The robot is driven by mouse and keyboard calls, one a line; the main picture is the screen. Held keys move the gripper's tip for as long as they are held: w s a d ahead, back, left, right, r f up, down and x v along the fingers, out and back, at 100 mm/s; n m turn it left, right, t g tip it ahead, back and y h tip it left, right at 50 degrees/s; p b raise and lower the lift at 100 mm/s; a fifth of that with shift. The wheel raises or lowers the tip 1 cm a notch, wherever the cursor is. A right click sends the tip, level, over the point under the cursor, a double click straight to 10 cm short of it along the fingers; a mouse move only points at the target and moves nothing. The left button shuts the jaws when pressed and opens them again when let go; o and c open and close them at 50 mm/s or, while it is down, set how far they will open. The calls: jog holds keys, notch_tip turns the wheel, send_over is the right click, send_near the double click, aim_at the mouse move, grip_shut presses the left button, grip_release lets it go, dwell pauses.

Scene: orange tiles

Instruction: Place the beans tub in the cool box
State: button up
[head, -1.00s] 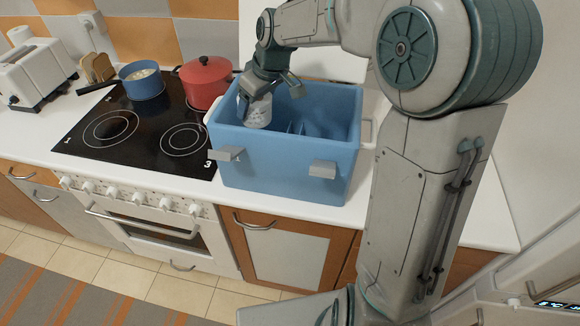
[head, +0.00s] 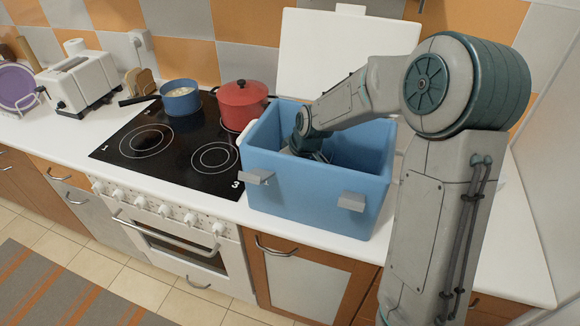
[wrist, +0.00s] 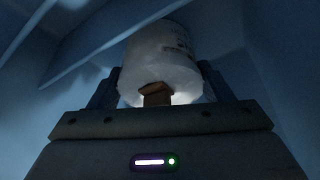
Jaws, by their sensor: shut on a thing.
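The cool box (head: 318,195) is a blue open-topped box on the white counter, right of the hob. Its lid (head: 340,62) stands raised behind it. My gripper (head: 308,155) reaches down inside the box, and its fingers are mostly hidden by the front wall in the head view. In the wrist view my gripper (wrist: 160,100) is shut on the beans tub (wrist: 160,65), a white round tub held between the two fingers. The box's blue inner walls surround it there. Whether the tub touches the box floor cannot be told.
A red pot (head: 243,103) and a blue pan (head: 181,100) stand on the black hob (head: 165,145) left of the box. A toaster (head: 78,82) is farther left. Bare counter (head: 460,255) lies to the right, near my arm.

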jog(key=shift+r, duration=0.1)
jog(key=shift+f, duration=0.2)
jog(key=o, duration=1.1)
jog(key=shift+r, duration=0.1)
jog(key=shift+s+d+r, duration=0.1)
jog(key=shift+d+r, duration=0.05)
jog(key=shift+r, duration=0.4)
jog(key=v, duration=1.1)
